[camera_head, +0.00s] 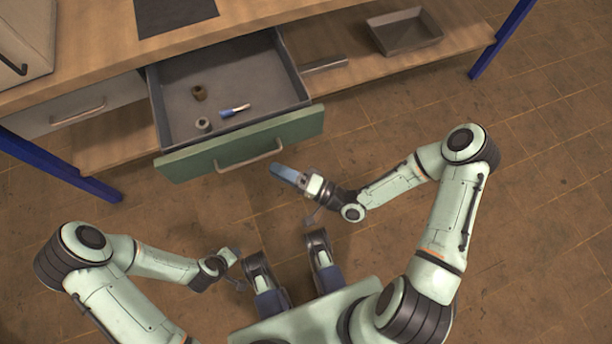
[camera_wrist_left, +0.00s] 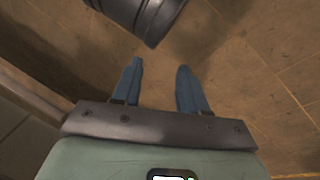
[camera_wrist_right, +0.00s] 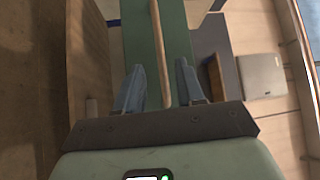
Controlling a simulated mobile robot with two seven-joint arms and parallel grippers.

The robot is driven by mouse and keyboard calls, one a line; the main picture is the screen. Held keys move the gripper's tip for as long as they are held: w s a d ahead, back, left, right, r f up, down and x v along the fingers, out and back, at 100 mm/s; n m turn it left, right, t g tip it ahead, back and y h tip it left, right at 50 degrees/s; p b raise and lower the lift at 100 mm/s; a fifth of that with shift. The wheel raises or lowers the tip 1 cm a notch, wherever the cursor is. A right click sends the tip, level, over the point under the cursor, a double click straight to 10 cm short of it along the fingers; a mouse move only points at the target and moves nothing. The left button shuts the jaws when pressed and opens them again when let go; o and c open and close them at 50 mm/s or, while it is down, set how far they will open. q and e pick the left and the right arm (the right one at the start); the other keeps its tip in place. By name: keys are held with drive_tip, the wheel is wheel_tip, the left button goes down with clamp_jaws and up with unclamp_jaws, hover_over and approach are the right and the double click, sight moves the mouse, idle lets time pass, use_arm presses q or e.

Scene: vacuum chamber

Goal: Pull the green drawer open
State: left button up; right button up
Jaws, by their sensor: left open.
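The green drawer (camera_head: 240,146) stands pulled out from under the worktop, its grey inside showing. Its bar handle (camera_head: 250,160) runs along the green front. My right gripper (camera_head: 274,168) is just in front of the drawer front, below the handle in the head view. In the right wrist view its two blue fingers (camera_wrist_right: 162,88) are apart, and the handle (camera_wrist_right: 158,45) shows in the gap between them, in front of the green panel (camera_wrist_right: 174,40). The fingers are not closed on it. My left gripper (camera_wrist_left: 157,85) is open and empty, low near my base, away from the drawer.
In the drawer lie a brown ring-like part (camera_head: 199,93), a grey cylindrical part (camera_head: 203,124) and a blue-handled item (camera_head: 234,110). A closed grey drawer (camera_head: 85,105) is on the left. A grey tray (camera_head: 405,35) sits on the lower shelf. Blue table legs (camera_head: 62,165) flank the drawers.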

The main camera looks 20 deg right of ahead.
use_arm(q)
drive_tip(key=shift+s+d+r, duration=0.3)
drive_tip(key=shift+s+r, duration=0.05)
drive_tip(key=shift+s, duration=0.2)
use_arm(e)
drive_tip(key=v, duration=0.7)
drive_tip(key=shift+s+d, duration=0.2)
drive_tip(key=shift+d, duration=0.05)
